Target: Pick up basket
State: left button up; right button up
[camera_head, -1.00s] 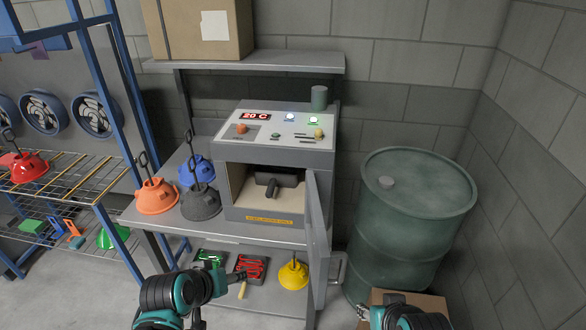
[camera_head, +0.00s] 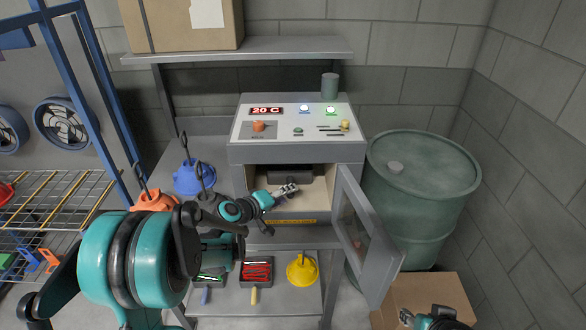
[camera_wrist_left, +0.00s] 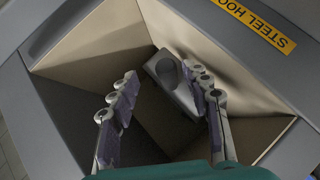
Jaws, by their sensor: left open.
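The basket (camera_head: 292,174) is a dark grey block inside the open chamber of the grey oven (camera_head: 243,152). In the left wrist view its grey handle (camera_wrist_left: 172,82) points out toward me, with a round hollow at its end. My left gripper (camera_head: 289,188) is at the chamber mouth. In the left wrist view the open fingers (camera_wrist_left: 160,80) stand on either side of the handle, and I see no grip on it. The back of the basket is in shadow. My right gripper (camera_head: 406,317) shows only partly at the bottom edge; its jaws are unclear.
The oven door (camera_head: 372,240) is swung open on the right, near a green drum (camera_head: 425,180). Blue (camera_head: 192,178) and orange (camera_head: 155,202) hoods stand left of the oven. A yellow hood (camera_head: 302,270) and tool trays sit on the lower shelf. A cardboard box (camera_head: 420,290) is on the floor.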

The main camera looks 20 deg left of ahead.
pick_arm(q)
jog(key=w, duration=0.1)
jog(key=w+f+b, duration=0.1)
jog(key=w, duration=0.1)
jog(key=w+f+b, duration=0.1)
jog(key=w, duration=0.1)
jog(key=shift+w+d+f, duration=0.15)
jog(key=shift+d+f, duration=0.1)
jog(key=shift+r, duration=0.15)
jog(key=shift+c, duration=0.4)
grip_shut()
